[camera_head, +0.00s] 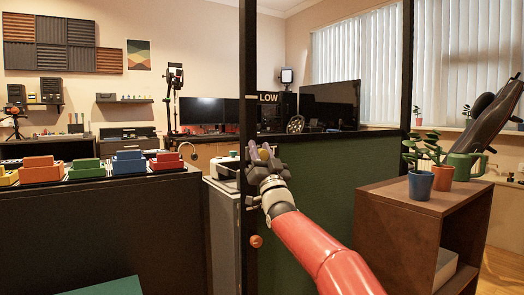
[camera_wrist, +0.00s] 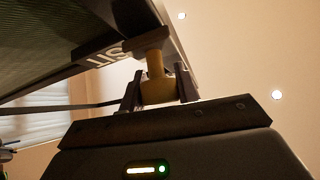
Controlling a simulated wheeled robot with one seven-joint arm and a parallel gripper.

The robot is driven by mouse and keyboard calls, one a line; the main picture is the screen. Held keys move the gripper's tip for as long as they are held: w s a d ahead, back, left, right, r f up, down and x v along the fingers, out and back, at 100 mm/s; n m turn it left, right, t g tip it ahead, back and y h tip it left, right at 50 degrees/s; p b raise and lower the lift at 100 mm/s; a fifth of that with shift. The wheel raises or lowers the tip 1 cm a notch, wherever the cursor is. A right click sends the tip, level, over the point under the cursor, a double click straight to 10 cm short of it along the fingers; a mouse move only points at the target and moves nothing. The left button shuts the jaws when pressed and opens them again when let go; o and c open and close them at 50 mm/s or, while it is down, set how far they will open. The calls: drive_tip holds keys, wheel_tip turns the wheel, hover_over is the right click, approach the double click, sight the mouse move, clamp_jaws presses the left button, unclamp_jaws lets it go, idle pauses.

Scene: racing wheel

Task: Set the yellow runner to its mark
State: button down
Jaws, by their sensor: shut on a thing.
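The yellow runner (camera_wrist: 157,87) sits between the two fingers of my gripper (camera_wrist: 159,90) in the wrist view. Its narrower neck runs up to a brownish block against a dark post (camera_wrist: 85,50). In the head view my gripper (camera_head: 262,151) is at the black upright post (camera_head: 249,60), with a small bit of the yellow runner (camera_head: 263,154) showing between its fingers. A white "LOW" label (camera_head: 268,98) is above the gripper in the head view. Pale letters (camera_wrist: 108,54), partly cut off, show beside the runner in the wrist view.
An orange-red knob (camera_head: 256,241) is lower on the post. A second black post (camera_head: 407,60) and a green panel (camera_head: 325,185) stand to the right. A brown shelf (camera_head: 425,205) carries potted plants. Coloured blocks (camera_head: 86,168) line a dark counter at left.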

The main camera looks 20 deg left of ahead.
sight(265, 158)
drive_tip(key=c, duration=1)
unclamp_jaws()
drive_tip(key=shift+d, duration=0.2)
drive_tip(key=shift+a, duration=0.1)
drive_tip(key=shift+s+f, duration=0.2)
drive_tip(key=shift+f, duration=0.2)
drive_tip(key=shift+d+b+v, duration=0.15)
drive_tip(key=shift+b+v, duration=0.25)
drive_tip(key=shift+v, duration=1.35)
drive_tip(key=shift+d+b+v, duration=0.1)
drive_tip(key=shift+b+v, duration=0.3)
drive_tip(key=shift+v, duration=1.35)
drive_tip(key=shift+r, duration=0.15)
